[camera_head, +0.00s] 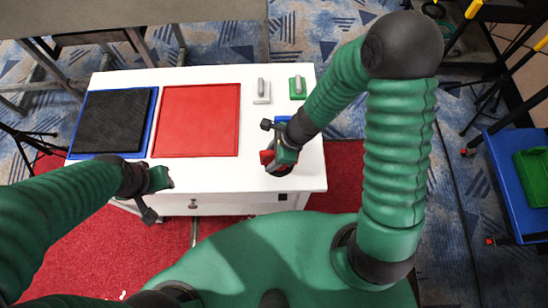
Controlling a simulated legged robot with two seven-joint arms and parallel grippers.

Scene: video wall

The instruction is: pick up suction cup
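Small pads with upright grey handles, which look like the suction cups, stand on the right part of the white table. A white one (262,91) and a green one (298,87) stand at the back. A blue piece (283,119) shows behind my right gripper and is mostly hidden. A red piece (266,157) shows at the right gripper's left side, also partly hidden. My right gripper (277,161) is over the table's right part, at the red piece; I cannot tell whether it holds it. My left gripper (168,178) is at the table's front edge, away from the pads; its opening is unclear.
The white table (256,186) bears a red panel (197,120) in the middle and a black panel in a blue tray (76,140) at the left. A blue cart (504,178) with a green bin (535,170) stands at the far right. A grey table (120,14) stands behind.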

